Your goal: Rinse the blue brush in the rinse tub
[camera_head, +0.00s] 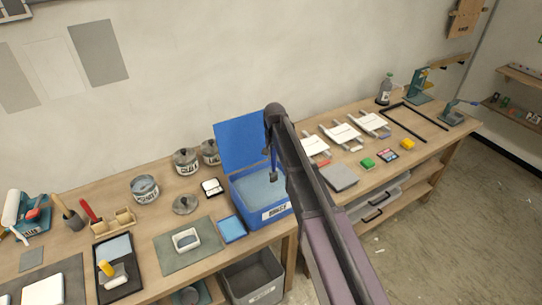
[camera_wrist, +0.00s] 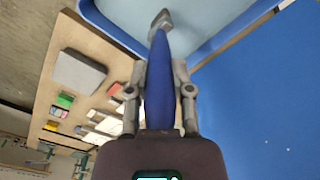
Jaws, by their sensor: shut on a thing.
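The blue rinse tub (camera_head: 275,213) stands on the bench with its lid (camera_head: 240,142) open at the back. Pale blue water (camera_head: 258,190) shows inside. My gripper (camera_wrist: 160,82) is shut on the blue brush (camera_wrist: 158,68), with a finger on each side of its handle. The brush's grey end (camera_wrist: 161,19) points away from the palm, toward the tub's inside. In the head view the brush (camera_head: 273,160) hangs over the tub, pointing down. I cannot tell whether its end touches the water.
The raised lid stands close beside my gripper (camera_wrist: 262,95). A blue pad (camera_head: 232,229) lies left of the tub, near a white dish (camera_head: 186,239) on a mat. Tins (camera_head: 145,188) stand behind. White trays (camera_head: 341,134) and a grey block (camera_head: 339,177) lie to the right.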

